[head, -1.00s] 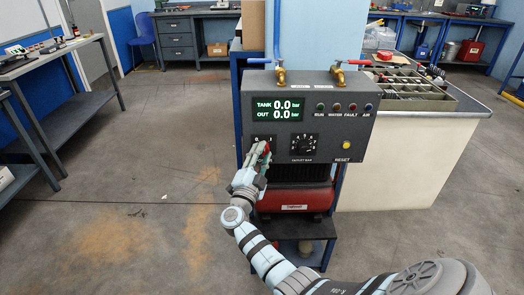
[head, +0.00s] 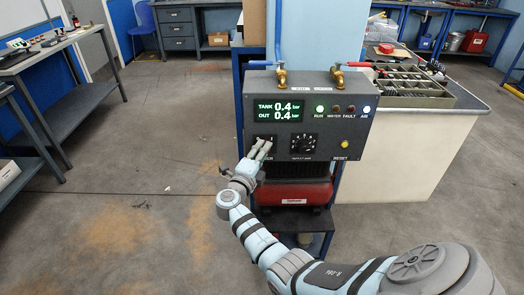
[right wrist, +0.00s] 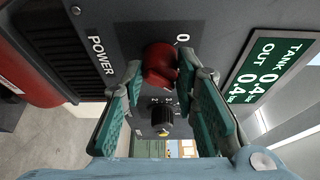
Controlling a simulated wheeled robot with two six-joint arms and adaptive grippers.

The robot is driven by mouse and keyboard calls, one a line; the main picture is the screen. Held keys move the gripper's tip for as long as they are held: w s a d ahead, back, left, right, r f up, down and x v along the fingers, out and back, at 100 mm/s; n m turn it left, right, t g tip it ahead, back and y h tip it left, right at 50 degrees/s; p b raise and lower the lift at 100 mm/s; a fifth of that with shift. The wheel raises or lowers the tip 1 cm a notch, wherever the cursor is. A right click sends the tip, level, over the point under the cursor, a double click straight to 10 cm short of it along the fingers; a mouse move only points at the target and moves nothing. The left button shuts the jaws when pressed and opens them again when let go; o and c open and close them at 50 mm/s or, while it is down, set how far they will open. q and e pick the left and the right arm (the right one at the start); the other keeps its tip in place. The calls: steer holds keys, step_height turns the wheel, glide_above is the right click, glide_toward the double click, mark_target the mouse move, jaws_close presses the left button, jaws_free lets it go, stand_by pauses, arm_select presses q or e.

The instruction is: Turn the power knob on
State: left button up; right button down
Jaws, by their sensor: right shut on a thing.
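The grey control box (head: 350,112) has a dark display (head: 278,111) reading TANK 0.4 bar and OUT 0.4 bar. The RUN light (head: 320,109) glows green and the AIR light (head: 367,109) is lit whitish blue. WATER and FAULT look dark. The power knob (right wrist: 158,62) is red and sits beside the POWER label and a 0 mark in the right wrist view. My right gripper (head: 263,147) has its fingers on either side of the knob and is shut on it. The gripper hides the knob in the head view. My left gripper is not in view.
A black outlet dial (head: 304,144) and a yellow RESET button (head: 345,144) are right of my gripper. Two brass valves (head: 338,80) stand on top of the box. A red tank (head: 295,193) sits below. Open floor lies left of the stand.

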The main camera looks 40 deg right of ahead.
stand_by(0.4)
steer(key=c, duration=1.2)
jaws_free()
steer(key=shift+c, duration=0.2)
steer(key=v, duration=0.7)
steer(key=shift+a, duration=0.25)
steer(key=shift+s, duration=0.15)
